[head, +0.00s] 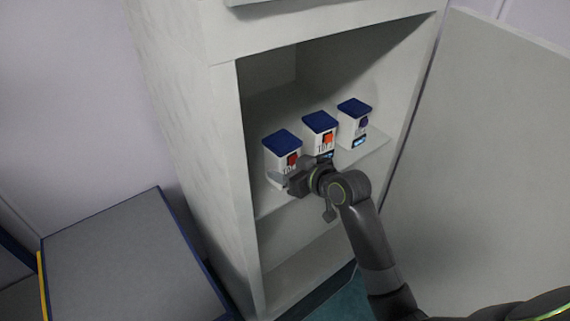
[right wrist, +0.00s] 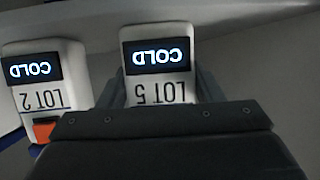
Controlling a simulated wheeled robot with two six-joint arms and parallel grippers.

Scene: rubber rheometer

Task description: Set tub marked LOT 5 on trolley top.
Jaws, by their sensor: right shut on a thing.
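The tub marked LOT 5 (right wrist: 158,62) shows upside down in the right wrist view, between my gripper fingers, with a lit COLD display. In the head view it is the leftmost tub (head: 282,146), white with a blue lid and a red mark, on the cabinet shelf. My right gripper (head: 289,182) is shut on its lower front, which it partly hides. The trolley top (head: 130,255) is a bare grey surface with blue edges at the lower left. My left gripper is not in view.
The LOT 2 tub (head: 321,132), with an orange mark, stands close to the right of LOT 5. A third tub (head: 354,121) with a purple mark is farther right. The cabinet side wall (head: 248,150) is close on the left. An open door (head: 480,150) stands at right.

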